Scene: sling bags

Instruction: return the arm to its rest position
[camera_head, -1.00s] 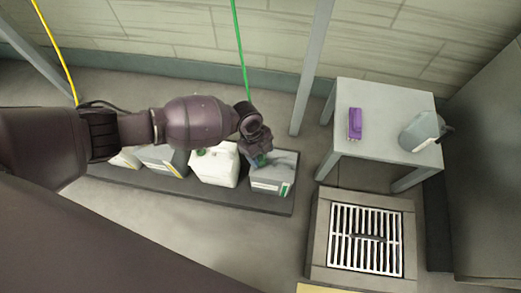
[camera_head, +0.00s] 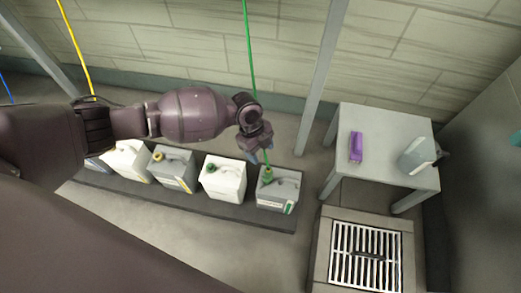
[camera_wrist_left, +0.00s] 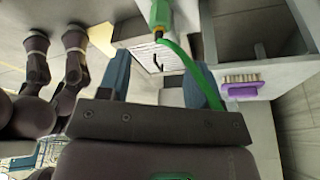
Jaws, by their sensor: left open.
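My left gripper (camera_head: 260,157) is open and empty, just above the rightmost grey canister (camera_head: 278,193). Its two blue-grey fingers (camera_wrist_left: 160,85) are spread apart in the left wrist view. A green hose (camera_head: 248,50) hangs from above and runs down behind the gripper to a green fitting (camera_head: 267,175) at the canister's top. In the wrist view a green fitting (camera_wrist_left: 160,14) shows beyond the fingers, and the green hose (camera_wrist_left: 190,62) curves across the right finger. My left arm (camera_head: 190,115) stretches in from the left. My right gripper is not in view.
A white canister (camera_head: 224,182) and several more stand in a row on a dark low platform (camera_head: 235,212). A grey table (camera_head: 385,125) at right holds a purple brush (camera_head: 356,147) and a grey container (camera_head: 415,156). A floor grate (camera_head: 365,255) lies in front. A grey post (camera_head: 322,75) stands behind.

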